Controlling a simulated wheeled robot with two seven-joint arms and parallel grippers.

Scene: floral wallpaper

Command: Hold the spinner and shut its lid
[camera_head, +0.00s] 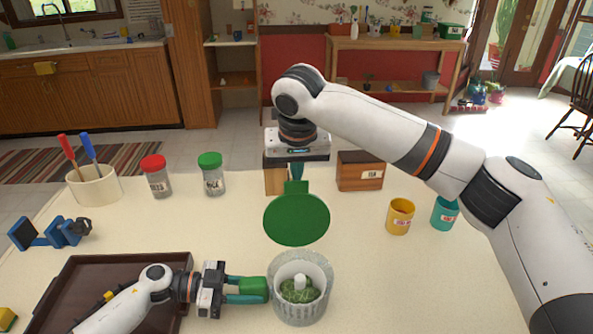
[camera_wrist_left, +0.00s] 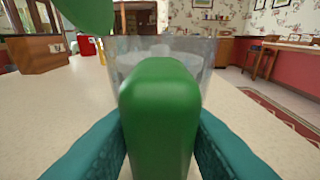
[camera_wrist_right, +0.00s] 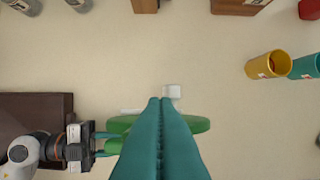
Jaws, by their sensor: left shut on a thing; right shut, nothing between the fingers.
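The spinner (camera_head: 300,313) is a clear round bowl with green leafy contents and a white central post. Its green handle (camera_head: 253,286) points left. My left gripper (camera_head: 262,290) is shut on this handle, which also fills the middle of the left wrist view (camera_wrist_left: 160,100). The round green lid (camera_head: 297,220) is open, raised at the bowl's far side. It shows at the upper left of the left wrist view (camera_wrist_left: 85,12). My right gripper (camera_head: 297,175) is shut and empty, pointing down by the lid's top tab. Whether it touches the lid is unclear.
A dark tray (camera_head: 168,262) lies under my left arm. A yellow cup (camera_head: 400,216) and teal cup (camera_head: 445,212) stand right. A wooden box (camera_head: 360,172), red-lidded jar (camera_head: 156,178) and green-lidded jar (camera_head: 212,176) stand behind. The table right of the spinner is clear.

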